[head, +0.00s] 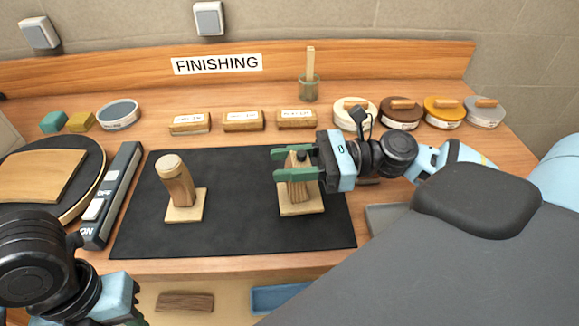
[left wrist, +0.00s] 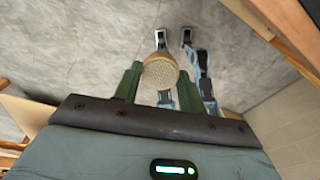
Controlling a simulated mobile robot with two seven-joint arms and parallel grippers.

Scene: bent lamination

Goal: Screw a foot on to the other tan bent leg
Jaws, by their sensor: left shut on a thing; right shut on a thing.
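Two bent legs stand upright on square tan bases on the black mat (head: 236,235). The left leg (head: 180,190) is tan and has a round pale foot (head: 170,163) on top. My left gripper (left wrist: 158,84) is shut on a round, speckled tan foot (left wrist: 160,74). In the head view only my left wrist shows, at the bottom left; its fingers are out of frame.
A long grey switch box (head: 112,195) and a round turntable (head: 95,180) with a wooden piece stand left of the mat. Blocks, several round tins (head: 400,115) and a glass jar (head: 309,90) line the back. The mat between the legs is clear.

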